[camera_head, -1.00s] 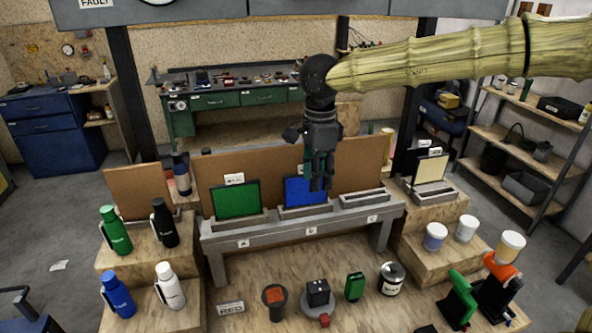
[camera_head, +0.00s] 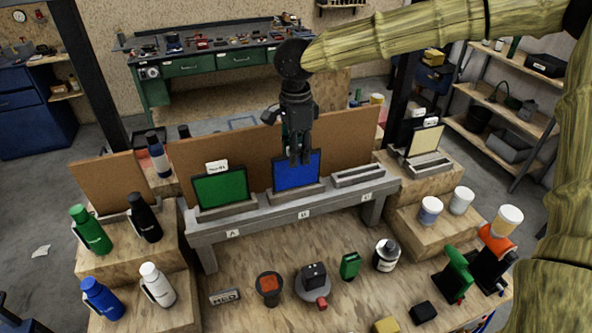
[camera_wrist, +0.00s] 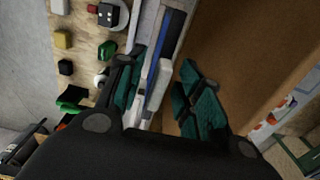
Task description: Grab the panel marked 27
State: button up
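My gripper (camera_head: 300,160) hangs fingers-down in front of the upper part of the blue panel (camera_head: 298,174), which stands upright in the middle slot of a grey rack (camera_head: 262,214). In the wrist view my gripper (camera_wrist: 163,98) is open, its teal-padded fingers apart. The blue panel (camera_wrist: 166,58) shows edge-on between them, with no clear grip. A green panel (camera_head: 221,188) stands in the left slot; the right slot (camera_head: 358,176) is empty. A cream panel (camera_head: 426,141) stands in a separate holder at right. I cannot read 27 on any panel.
A brown board (camera_head: 224,150) stands close behind the rack. Bottles, including a white one (camera_head: 157,284), stand on steps at left. White-lidded jars (camera_head: 430,210) stand at right. A black button box (camera_head: 314,276) and other small items lie in front.

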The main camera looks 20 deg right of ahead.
jog(key=shift+f+p, duration=0.7)
jog(key=shift+p, duration=0.05)
jog(key=p, duration=0.2)
send_over(297, 186)
jog(key=shift+w+d+f, duration=0.1)
jog(key=shift+w+f, duration=0.1)
jog(key=shift+f, duration=0.85)
jog(key=shift+w+f, duration=0.15)
jog(key=shift+f, duration=0.85)
jog(key=shift+c, duration=0.2)
grip_shut()
